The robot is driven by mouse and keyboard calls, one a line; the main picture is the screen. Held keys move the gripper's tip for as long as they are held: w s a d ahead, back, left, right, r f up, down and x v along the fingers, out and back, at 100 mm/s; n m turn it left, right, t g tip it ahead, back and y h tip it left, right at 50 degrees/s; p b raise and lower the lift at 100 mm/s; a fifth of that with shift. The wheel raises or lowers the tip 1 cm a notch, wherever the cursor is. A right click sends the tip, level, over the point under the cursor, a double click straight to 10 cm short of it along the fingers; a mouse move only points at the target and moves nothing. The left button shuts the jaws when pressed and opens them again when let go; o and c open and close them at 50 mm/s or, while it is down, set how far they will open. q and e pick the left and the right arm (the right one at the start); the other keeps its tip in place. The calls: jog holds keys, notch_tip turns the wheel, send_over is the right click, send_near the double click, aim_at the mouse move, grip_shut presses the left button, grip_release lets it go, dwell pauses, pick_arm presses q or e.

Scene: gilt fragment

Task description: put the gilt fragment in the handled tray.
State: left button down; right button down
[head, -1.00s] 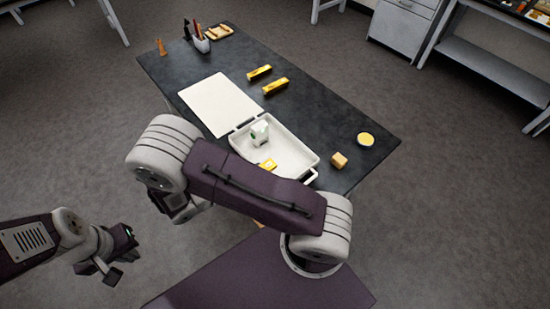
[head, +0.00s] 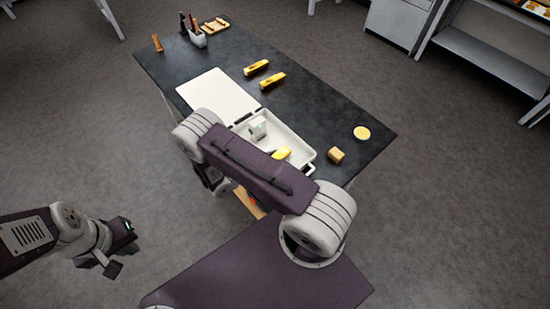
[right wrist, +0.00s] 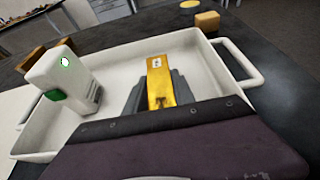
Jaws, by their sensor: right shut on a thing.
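The gilt fragment, a gold-yellow block with a small pale label (right wrist: 157,82), is between the dark fingers of my right gripper (right wrist: 160,92). It shows as a yellow patch in the head view (head: 282,153). My right gripper is shut on it, inside the outline of the white handled tray (right wrist: 215,72). I cannot tell whether the fragment touches the tray floor. The tray also shows in the head view (head: 296,138), partly hidden by my right arm. My left gripper (head: 101,266) hangs away from the table at lower left; its jaw opening is unclear.
A white device with a green part (right wrist: 62,80) stands in the tray, left of the fragment. A tan block (head: 336,155) and a round yellow item (head: 361,133) lie right of the tray. Two yellow bars (head: 272,81) and a white board (head: 218,94) lie farther back.

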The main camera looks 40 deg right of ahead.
jog(key=shift+w+f, duration=0.1)
jog(key=shift+f, duration=0.25)
jog(key=shift+f, duration=0.1)
